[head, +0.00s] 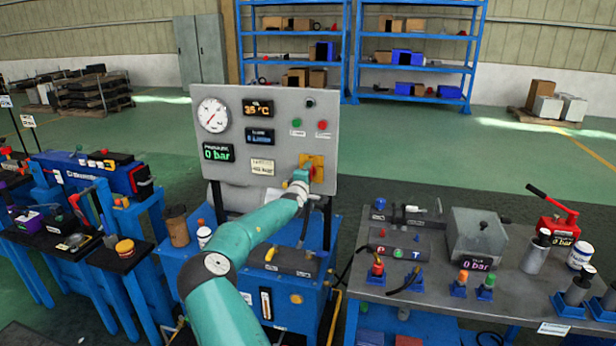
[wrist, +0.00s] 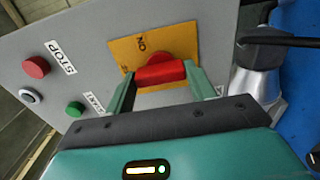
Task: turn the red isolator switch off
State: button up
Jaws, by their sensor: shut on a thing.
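The red isolator switch (wrist: 160,73) sits on a yellow plate (wrist: 123,52) on the grey panel in the wrist view. Its handle lies crosswise between the two fingers of my gripper (wrist: 161,84), which is shut on it. The word ON shows on the plate above the handle in that view; the rest of the plate's marking is partly hidden. In the head view the yellow plate (head: 318,161) is at the panel's lower right, and my gripper (head: 301,176) reaches it from the front, covering most of the switch.
A red STOP button (wrist: 36,68) and a green START button (wrist: 75,109) are near the switch. The grey panel (head: 265,190) carries a gauge (head: 213,115) and displays. A black cable (wrist: 275,41) runs close on the right in the wrist view. A bench (head: 450,285) stands at right.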

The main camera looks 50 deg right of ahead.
dwell(0.4)
jog(key=o, duration=1)
jog(key=v, duration=1.3)
jog(key=shift+s+a, duration=0.2)
jog(key=shift+a, duration=0.1)
